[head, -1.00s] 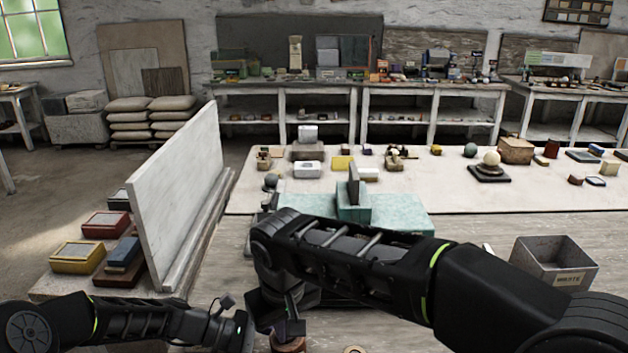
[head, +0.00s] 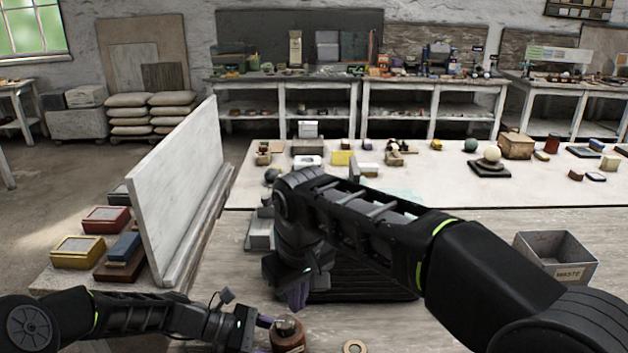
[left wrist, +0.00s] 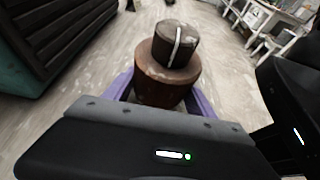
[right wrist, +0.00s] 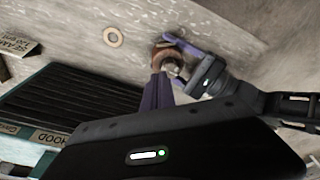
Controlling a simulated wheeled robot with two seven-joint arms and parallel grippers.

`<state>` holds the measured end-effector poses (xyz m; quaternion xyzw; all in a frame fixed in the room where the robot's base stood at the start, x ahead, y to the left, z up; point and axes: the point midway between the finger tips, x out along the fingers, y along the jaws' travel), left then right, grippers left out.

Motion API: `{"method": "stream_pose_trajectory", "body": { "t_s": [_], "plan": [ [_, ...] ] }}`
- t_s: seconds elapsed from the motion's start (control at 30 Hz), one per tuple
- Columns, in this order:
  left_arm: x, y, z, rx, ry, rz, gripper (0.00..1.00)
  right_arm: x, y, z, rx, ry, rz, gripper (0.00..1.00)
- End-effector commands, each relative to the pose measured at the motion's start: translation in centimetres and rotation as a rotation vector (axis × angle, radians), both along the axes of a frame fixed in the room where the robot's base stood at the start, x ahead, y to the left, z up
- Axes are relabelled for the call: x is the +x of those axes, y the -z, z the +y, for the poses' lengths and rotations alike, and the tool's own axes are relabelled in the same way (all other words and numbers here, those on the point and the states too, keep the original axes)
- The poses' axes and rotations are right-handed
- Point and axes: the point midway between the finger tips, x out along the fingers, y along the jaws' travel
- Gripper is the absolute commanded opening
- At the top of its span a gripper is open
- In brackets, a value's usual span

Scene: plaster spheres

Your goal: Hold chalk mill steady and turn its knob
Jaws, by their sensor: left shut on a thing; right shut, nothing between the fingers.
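The chalk mill (head: 288,337) is a small red-brown wooden cylinder with a darker knob (left wrist: 176,45) on top. A pale stripe runs across the knob in the left wrist view. The mill stands upright at the bench's near edge. My left gripper (left wrist: 163,92) is shut on the mill's body (left wrist: 160,82), one purple finger on each side. My right gripper (head: 297,298) is shut and empty, above and beyond the mill, apart from the knob. Its closed purple fingers (right wrist: 156,94) and the mill (right wrist: 168,60) show in the right wrist view.
A dark ribbed box (head: 362,283) stands beyond the mill, partly behind my right arm. A flat ring (head: 355,347) lies right of the mill. A grey waste bin (head: 555,262) stands at the right. A pale upright board (head: 180,190) is at the left.

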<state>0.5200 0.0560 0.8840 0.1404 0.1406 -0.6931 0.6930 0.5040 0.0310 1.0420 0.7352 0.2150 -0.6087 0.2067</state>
Motion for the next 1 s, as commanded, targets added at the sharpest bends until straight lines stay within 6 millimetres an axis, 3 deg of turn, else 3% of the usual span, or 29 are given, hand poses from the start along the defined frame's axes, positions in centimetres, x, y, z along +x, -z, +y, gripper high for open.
{"method": "stream_pose_trajectory", "body": {
  "t_s": [0.2,0.4,0.77,1.0],
  "plan": [
    [0.0,0.1,0.0,0.001,-0.001,0.0,0.29,1.3,-1.0,-1.0,0.018,-0.263,0.008,0.0],
    [0.0,0.1,0.0,0.001,-0.001,0.0,0.29,1.0,-1.2,-0.7,0.017,-0.431,0.003,0.0],
    [0.0,0.1,0.0,0.001,-0.001,0.0,0.29,1.0,-1.2,-0.7,0.014,-0.446,0.001,0.0],
    [0.0,0.1,0.0,0.001,-0.001,0.0,0.29,0.9,0.1,-0.8,0.013,-0.445,0.002,0.0]
  ]
}}
